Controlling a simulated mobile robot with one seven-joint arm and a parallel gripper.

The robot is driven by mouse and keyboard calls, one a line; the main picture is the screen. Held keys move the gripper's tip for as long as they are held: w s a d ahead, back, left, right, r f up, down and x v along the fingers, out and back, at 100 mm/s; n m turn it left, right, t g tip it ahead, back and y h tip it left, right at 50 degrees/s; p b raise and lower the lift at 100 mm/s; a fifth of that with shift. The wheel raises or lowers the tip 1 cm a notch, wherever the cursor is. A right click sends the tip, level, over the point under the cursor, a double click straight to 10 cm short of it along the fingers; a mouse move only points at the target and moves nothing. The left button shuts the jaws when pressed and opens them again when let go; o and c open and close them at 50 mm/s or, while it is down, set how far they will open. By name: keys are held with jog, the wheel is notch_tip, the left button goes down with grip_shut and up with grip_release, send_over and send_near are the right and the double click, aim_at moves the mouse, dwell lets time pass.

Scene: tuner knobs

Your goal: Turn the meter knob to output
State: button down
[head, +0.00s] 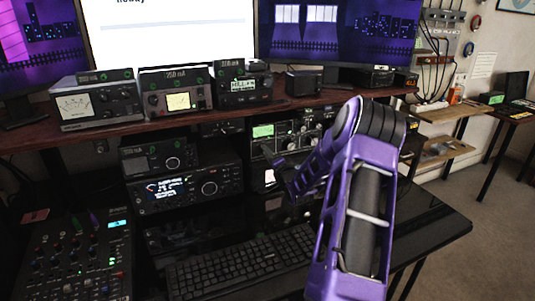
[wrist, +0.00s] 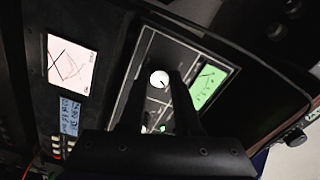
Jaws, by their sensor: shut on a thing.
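The tuner panel with a lit green meter (wrist: 207,87) fills the middle of the wrist view. A small round pale knob (wrist: 159,79) sits on this panel beside the meter. My gripper (wrist: 158,84) reaches in from below, with its two dark fingers on either side of the knob and shut on it. The knob's position marks and labels are too small to read. In the head view my purple arm reaches to the equipment rack under the shelf, near the green-lit unit (head: 263,131). There the fingertips and the knob are hard to make out.
A cross-needle meter (wrist: 70,62) is on the neighbouring unit in the wrist view. Radios (head: 185,185) stand left of my arm, with a keyboard (head: 240,262) and a mixer (head: 75,255) in front. More meters line the wooden shelf (head: 60,138) above.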

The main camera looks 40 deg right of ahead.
jog(key=shift+m, duration=0.9)
jog(key=c, duration=0.6)
grip_release()
jog(key=shift+s, duration=0.1)
jog(key=p+v, duration=0.1)
jog(key=v, duration=1.6)
jog(key=shift+s, duration=0.15)
